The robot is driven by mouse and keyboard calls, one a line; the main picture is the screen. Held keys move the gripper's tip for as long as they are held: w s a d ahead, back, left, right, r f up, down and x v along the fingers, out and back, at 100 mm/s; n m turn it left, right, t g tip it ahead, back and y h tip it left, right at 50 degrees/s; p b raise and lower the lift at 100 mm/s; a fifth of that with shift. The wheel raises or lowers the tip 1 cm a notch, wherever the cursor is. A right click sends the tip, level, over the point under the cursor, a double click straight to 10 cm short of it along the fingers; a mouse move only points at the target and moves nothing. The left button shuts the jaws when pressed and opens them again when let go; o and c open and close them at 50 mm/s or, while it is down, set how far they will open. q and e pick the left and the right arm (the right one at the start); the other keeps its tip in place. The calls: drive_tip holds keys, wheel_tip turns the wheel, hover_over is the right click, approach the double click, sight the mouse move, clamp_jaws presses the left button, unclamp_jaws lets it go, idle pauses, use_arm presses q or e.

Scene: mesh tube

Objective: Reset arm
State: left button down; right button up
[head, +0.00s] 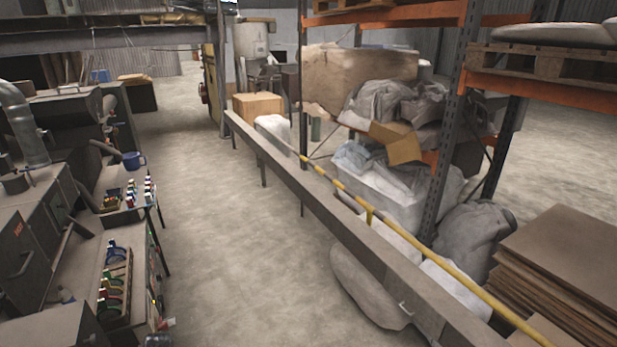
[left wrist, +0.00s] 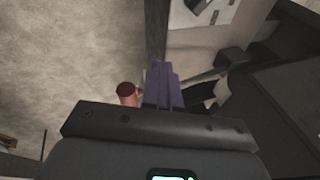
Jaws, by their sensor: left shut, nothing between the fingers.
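In the left wrist view my left gripper (left wrist: 163,78) shows as purple fingers close together, shut with nothing between them. It points over the floor and the edge of dark equipment. A reddish-brown round-topped object (left wrist: 127,92) shows just left of the fingers; I cannot tell whether it touches them. Neither gripper can be made out in the head view. My right gripper is in neither view.
In the head view, a workbench (head: 85,262) at left holds a tray (head: 126,285) of coloured items. A long rail (head: 345,222) and loaded shelving (head: 455,130) are at right. Open floor (head: 225,245) lies between.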

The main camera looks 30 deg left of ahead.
use_arm(q)
drive_tip(key=s+d+r+m+t+p, duration=0.1)
drive_tip(key=d+r+m+p, duration=0.15)
drive_tip(key=d, duration=0.65)
drive_tip(key=s+d+r+m+h+p, duration=0.1)
drive_tip(key=d+r+m+p, duration=0.15)
drive_tip(key=d, duration=0.65)
drive_tip(key=s+d+r+m+t+p, duration=0.1)
drive_tip(key=s+d+r+m, duration=0.15)
drive_tip(key=d, duration=0.65)
drive_tip(key=w+d+r+m+t+h, duration=0.1)
drive_tip(key=d+r+m, duration=0.1)
drive_tip(key=d+r, duration=0.6)
drive_tip(key=d+r+m+t+h+p, duration=0.1)
drive_tip(key=d+r+m+t+h, duration=0.1)
drive_tip(key=d+r, duration=0.6)
drive_tip(key=shift+w+d+r+m, duration=0.35)
drive_tip(key=shift+d+m, duration=0.1)
drive_tip(key=shift+d, duration=0.4)
